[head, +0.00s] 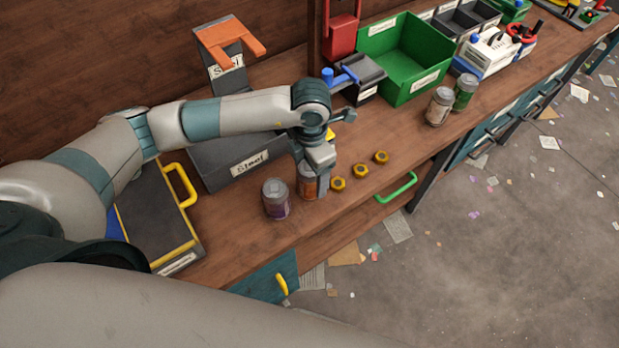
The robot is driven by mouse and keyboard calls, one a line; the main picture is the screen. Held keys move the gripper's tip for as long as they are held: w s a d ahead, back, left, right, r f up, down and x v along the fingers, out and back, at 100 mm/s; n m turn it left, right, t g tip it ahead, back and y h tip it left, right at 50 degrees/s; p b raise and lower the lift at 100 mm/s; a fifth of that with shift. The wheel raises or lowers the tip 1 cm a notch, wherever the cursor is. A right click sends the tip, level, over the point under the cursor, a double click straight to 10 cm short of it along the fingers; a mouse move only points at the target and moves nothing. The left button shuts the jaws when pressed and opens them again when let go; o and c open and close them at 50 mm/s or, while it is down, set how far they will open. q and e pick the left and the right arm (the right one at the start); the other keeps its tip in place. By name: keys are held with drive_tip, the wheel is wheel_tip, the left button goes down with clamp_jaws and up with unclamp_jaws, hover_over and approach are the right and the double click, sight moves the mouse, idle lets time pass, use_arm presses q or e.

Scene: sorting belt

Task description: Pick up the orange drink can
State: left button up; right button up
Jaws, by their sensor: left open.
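The orange drink can (306,187) stands upright on the wooden bench, near its front edge. My left gripper (317,178) is open and comes down from above at the can, with a finger in front of the can's right side. The gripper hides the can's top and part of its side. I cannot tell whether the fingers touch it. A purple can (276,200) stands just left of the orange can. My right gripper is not in view.
Several yellow nuts (360,170) lie right of the gripper. A silver can (438,106) and a green can (464,92) stand farther right, near a green bin (405,58). A grey steel bin (235,158) stands behind the gripper. The bench front (300,232) is clear.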

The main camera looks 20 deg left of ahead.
use_arm(q)
drive_tip(key=shift+f, duration=0.1)
idle(0.3)
drive_tip(key=shift+w+a+f+p, duration=0.1)
drive_tip(key=shift+f+p, duration=0.4)
drive_tip(key=shift+p, duration=0.1)
drive_tip(key=f+p, duration=0.1)
drive_tip(key=f, duration=0.2)
drive_tip(key=shift+w+a+p, duration=0.1)
drive_tip(key=shift+w+p, duration=0.1)
drive_tip(key=shift+p, duration=0.15)
drive_tip(key=shift+f, duration=0.6)
drive_tip(key=c, duration=1.1)
